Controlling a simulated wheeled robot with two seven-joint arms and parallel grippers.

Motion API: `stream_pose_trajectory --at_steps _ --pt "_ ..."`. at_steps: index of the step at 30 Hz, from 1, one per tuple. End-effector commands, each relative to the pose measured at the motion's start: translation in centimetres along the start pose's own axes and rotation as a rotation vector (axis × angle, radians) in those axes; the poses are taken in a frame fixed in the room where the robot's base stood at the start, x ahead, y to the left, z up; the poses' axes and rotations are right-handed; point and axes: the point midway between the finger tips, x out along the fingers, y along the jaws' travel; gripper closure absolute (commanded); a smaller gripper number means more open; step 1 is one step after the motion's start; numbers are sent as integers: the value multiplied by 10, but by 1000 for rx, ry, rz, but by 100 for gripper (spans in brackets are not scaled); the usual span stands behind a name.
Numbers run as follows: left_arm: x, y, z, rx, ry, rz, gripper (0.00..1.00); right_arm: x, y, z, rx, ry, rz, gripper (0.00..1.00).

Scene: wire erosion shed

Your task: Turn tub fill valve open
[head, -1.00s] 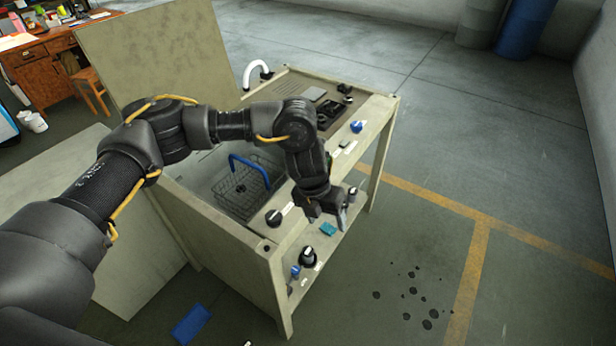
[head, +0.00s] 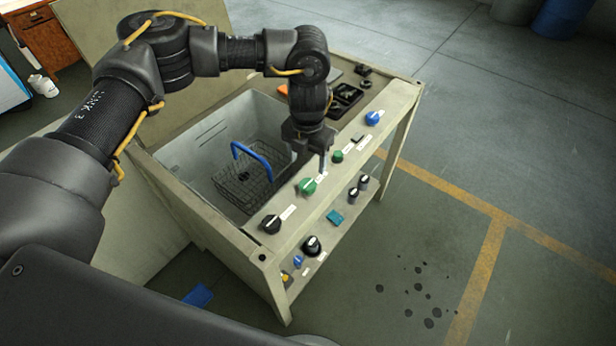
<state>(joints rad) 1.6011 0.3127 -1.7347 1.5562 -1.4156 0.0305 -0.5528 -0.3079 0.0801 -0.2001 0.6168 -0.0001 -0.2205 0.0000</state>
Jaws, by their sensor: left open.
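A machine with an open tub (head: 193,153) carries a row of knobs on its top ledge. They are a black knob (head: 271,223), a green knob (head: 309,186), a smaller green knob (head: 338,156) and a blue knob (head: 373,118). Their white labels are too small to read, so I cannot tell which is the tub fill valve. My left gripper (head: 321,167) is open and empty, pointing down over the ledge. Its fingertips are beside the larger green knob, on its upper right; contact cannot be told. My right gripper is not in view.
A wire basket (head: 240,190) with a blue handle (head: 250,150) is in the tub. Open floor lies to the right.

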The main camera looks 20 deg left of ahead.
Motion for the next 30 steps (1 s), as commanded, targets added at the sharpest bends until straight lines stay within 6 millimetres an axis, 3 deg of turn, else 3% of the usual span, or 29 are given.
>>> stream_pose_trajectory --at_steps 5,15,27,30 --pt "31 0 -2 -1 6 1 35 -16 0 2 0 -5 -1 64" --pt "84 1 -2 -4 4 0 35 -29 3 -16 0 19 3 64" --pt "94 2 -2 -4 1 0 35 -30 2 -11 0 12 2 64" --pt "93 2 -2 -4 1 0 46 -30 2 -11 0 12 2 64"
